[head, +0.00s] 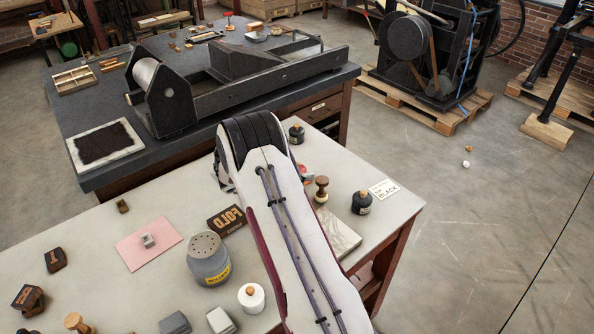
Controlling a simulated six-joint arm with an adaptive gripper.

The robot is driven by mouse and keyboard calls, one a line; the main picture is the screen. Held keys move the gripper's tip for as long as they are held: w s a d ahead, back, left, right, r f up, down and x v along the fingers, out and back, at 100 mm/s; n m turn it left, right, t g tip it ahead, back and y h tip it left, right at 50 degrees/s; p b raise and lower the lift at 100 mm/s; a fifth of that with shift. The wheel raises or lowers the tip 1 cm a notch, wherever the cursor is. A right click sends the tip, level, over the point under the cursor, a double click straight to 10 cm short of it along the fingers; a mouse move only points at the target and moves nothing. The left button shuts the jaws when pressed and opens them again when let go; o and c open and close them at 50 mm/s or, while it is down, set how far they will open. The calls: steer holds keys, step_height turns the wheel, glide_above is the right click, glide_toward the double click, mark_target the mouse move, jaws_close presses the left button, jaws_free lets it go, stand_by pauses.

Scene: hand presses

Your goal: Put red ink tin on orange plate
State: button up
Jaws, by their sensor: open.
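My arm crosses the middle of the head view and hides part of the near table. My gripper is hidden behind it; a dark piece shows at the arm's left edge, but I cannot tell its fingers. A small red patch (303,170) shows just right of the arm, mostly covered; I cannot tell if it is the red ink tin. I see no orange plate; it may be behind the arm.
On the near table (90,229) are a pink sheet (132,253) with a small metal block, a grey shaker can (208,262), a white jar (251,299), a wood-type block (226,220), dark bottles (362,203) and a stone slab (338,238). A press (175,95) stands behind.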

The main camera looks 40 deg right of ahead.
steer(key=shift+r, duration=0.15)
steer(key=w+v, duration=0.1)
steer(key=v, duration=1.1)
steer(key=shift+s, duration=0.45)
